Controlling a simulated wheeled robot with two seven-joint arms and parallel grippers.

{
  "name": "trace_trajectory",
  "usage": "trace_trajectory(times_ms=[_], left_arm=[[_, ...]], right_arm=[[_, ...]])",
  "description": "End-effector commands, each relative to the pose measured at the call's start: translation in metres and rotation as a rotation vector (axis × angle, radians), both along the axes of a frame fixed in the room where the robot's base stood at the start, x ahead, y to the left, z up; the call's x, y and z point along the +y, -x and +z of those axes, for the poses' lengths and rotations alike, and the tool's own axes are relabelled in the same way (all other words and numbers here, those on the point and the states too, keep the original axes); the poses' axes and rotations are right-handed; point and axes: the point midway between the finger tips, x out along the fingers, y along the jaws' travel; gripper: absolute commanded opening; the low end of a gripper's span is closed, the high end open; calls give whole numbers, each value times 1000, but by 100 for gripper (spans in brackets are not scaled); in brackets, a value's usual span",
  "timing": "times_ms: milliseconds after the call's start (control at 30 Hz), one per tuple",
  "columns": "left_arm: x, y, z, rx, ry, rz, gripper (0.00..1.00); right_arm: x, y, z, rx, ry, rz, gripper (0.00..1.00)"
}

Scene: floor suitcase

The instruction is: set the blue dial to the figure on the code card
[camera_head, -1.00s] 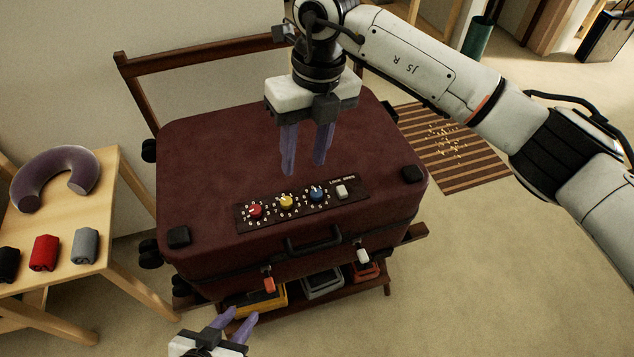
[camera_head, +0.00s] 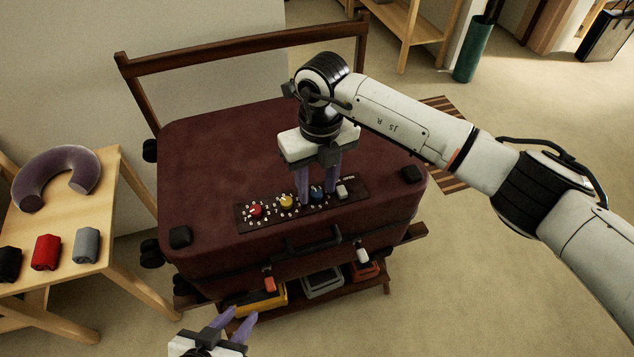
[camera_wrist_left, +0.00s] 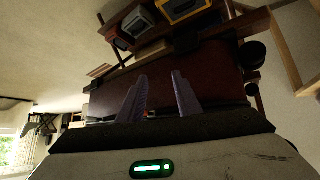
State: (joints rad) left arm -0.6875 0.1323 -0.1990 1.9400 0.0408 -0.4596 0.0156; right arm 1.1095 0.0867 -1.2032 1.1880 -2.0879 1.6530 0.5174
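The blue dial (camera_head: 317,192) is the rightmost of three dials on the dark lock panel (camera_head: 240,222) on top of the maroon suitcase (camera_head: 225,150). The red dial (camera_head: 255,211) and yellow dial (camera_head: 286,202) are to its left. My right gripper (camera_head: 317,202) points down over the blue dial, its purple fingers apart on either side of it. I cannot tell if they touch it. The fingers hide part of the dial's figures. My left gripper (camera_head: 238,325) is open and empty in front of the suitcase; its fingers also show in the left wrist view (camera_wrist_left: 160,98). I see no code card.
A white button (camera_head: 341,192) sits right of the blue dial. The suitcase lies on a dark wooden rack (camera_head: 240,42) with several bins below. A wooden table (camera_head: 115,205) at the left holds a neck pillow (camera_head: 57,178) and small rolled items.

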Motion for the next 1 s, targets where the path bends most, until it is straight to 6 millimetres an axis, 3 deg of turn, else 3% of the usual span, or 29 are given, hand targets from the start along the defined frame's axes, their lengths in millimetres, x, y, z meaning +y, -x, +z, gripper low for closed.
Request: trace_trajectory(times_ms=[133, 367, 733, 1000], left_arm=[[1, 0, 0, 1, -1, 1, 31], [1, 0, -1, 2, -1, 1, 31], [0, 1, -8, 5, -3, -1, 31], [-6, -1, -22, 1, -1, -14, 31]], right_arm=[[0, 0, 0, 0, 0, 0, 36], [0, 0, 0, 0, 0, 0, 0], [0, -1, -1, -1, 0, 58, 0], [0, -1, -3, -3, 2, 243, 0]])
